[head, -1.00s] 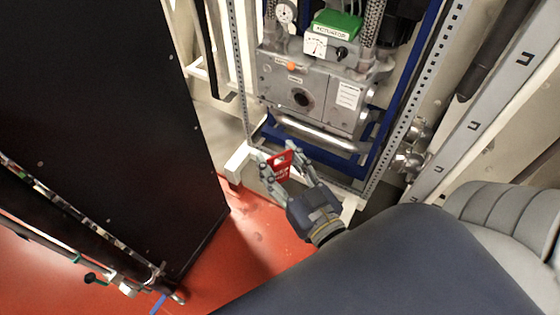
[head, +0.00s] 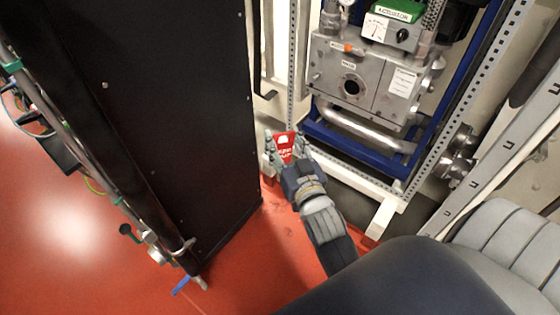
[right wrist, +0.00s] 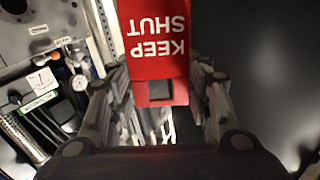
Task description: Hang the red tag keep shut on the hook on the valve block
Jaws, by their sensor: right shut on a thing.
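The red tag (head: 286,146) with white "KEEP SHUT" lettering is held in my right gripper (head: 284,148). In the right wrist view the tag (right wrist: 155,42) sits between the fingers (right wrist: 158,95), its words upside down. The grey metal valve block (head: 362,82) stands in a blue frame, to the upper right of the gripper in the head view; the gripper is apart from it. Part of the block (right wrist: 40,28) shows at upper left in the right wrist view. I cannot make out the hook clearly. My left gripper is not in view.
A black cabinet panel (head: 160,110) stands close to the left of the gripper. Red floor is open below.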

